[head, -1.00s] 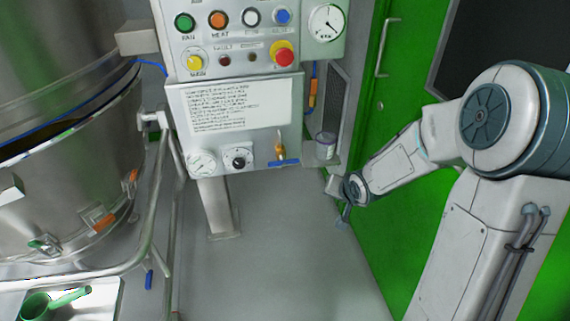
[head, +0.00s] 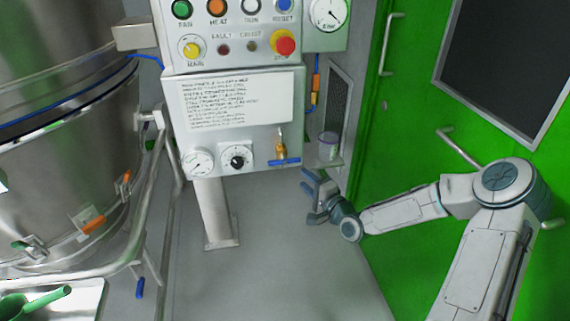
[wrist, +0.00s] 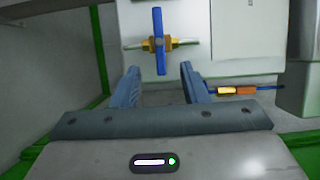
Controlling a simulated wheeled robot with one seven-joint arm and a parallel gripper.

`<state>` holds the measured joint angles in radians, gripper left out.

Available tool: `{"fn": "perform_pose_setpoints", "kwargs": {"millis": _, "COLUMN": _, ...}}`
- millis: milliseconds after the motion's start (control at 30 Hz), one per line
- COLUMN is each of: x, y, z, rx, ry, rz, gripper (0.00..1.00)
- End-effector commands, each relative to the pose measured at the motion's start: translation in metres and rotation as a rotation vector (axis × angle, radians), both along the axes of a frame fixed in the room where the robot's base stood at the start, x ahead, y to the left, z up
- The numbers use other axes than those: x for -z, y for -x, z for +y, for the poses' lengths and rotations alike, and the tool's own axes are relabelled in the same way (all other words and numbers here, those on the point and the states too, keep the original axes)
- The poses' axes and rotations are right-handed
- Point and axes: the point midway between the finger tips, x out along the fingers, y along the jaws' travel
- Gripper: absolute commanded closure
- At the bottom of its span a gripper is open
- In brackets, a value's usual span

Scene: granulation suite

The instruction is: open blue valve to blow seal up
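The blue valve (head: 284,162) has a blue bar handle on a small brass body, at the lower right of the control panel. The wrist view shows its blue handle (wrist: 159,55) lying crosswise to the brass fitting and pipe. My gripper (head: 309,195) is just right of and below the valve in the head view. In the wrist view my gripper (wrist: 159,70) is open and empty, its two fingers pointing at the valve. The lower end of the handle appears between the fingertips; I see no contact.
The control panel (head: 238,125) carries buttons, a gauge (head: 200,162) and a black knob (head: 237,157). A small jar (head: 327,146) stands on a shelf right of the valve. A steel vessel (head: 75,170) with railing is at left, a green door (head: 400,110) at right. Floor below the panel is clear.

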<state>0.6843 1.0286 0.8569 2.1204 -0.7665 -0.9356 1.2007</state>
Motion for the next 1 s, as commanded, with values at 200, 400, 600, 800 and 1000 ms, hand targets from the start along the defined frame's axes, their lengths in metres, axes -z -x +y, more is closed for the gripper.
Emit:
{"fn": "perform_pose_setpoints", "kwargs": {"millis": 200, "x": 0.001, "y": -0.036, "z": 0.031, "rx": -0.003, "ry": 0.003, "rz": -0.003, "gripper": 0.6}}
{"fn": "perform_pose_setpoints", "kwargs": {"millis": 400, "x": 0.001, "y": -0.066, "z": 0.055, "rx": -0.003, "ry": 0.003, "rz": -0.001, "gripper": 0.6}}
{"fn": "perform_pose_setpoints", "kwargs": {"millis": 600, "x": 0.001, "y": -0.086, "z": 0.07, "rx": -0.002, "ry": 0.004, "rz": 0.0, "gripper": 0.6}}
{"fn": "perform_pose_setpoints", "kwargs": {"millis": 800, "x": 0.001, "y": -0.093, "z": 0.075, "rx": -0.002, "ry": 0.003, "rz": 0.001, "gripper": 0.6}}
{"fn": "perform_pose_setpoints", "kwargs": {"millis": 1000, "x": 0.0, "y": -0.093, "z": 0.075, "rx": -0.002, "ry": 0.003, "rz": 0.001, "gripper": 0.6}}
